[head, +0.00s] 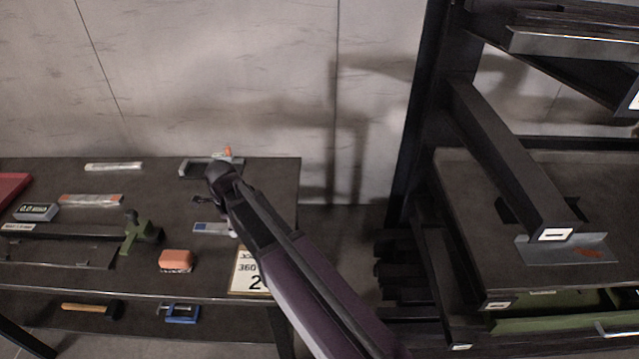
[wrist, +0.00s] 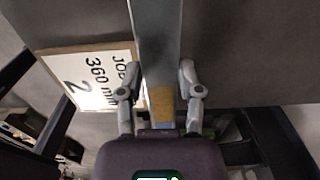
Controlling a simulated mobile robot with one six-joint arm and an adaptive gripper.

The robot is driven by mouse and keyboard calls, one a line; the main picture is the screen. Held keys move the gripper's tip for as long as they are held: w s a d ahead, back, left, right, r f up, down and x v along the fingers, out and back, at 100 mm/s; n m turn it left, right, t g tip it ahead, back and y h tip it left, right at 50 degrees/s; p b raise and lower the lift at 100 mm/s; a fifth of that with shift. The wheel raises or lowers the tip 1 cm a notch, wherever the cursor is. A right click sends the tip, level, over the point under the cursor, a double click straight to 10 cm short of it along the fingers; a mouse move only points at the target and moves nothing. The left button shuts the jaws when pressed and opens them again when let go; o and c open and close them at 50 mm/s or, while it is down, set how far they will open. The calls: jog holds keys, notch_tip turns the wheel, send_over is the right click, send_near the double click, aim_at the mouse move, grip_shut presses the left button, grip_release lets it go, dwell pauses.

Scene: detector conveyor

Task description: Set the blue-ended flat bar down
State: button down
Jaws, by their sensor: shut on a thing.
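My gripper (wrist: 160,95) is shut on the blue-ended flat bar (wrist: 158,45), a grey strip. The bar runs from between the fingers to the top of the wrist view. A tan patch (wrist: 161,104) and a bit of blue show at its near end. In the head view the bar (head: 207,228) is a short pale piece beside my gripper (head: 231,230), low over the right part of the dark bench (head: 200,272). My arm hides part of the gripper there. I cannot tell whether the bar touches the bench.
A job card (head: 247,272) reading 360 mm stands at the bench's front right corner. An orange block (head: 175,260), a green fixture (head: 140,233) and a grey display (head: 36,212) are to the left. A metal piece (head: 197,167) lies behind. A dark rack (head: 490,220) stands right.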

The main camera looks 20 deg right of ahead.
jog(key=shift+r+p, duration=0.75)
jog(key=shift+r, duration=0.25)
jog(key=shift+s+f, duration=0.1)
jog(key=shift+s, duration=0.05)
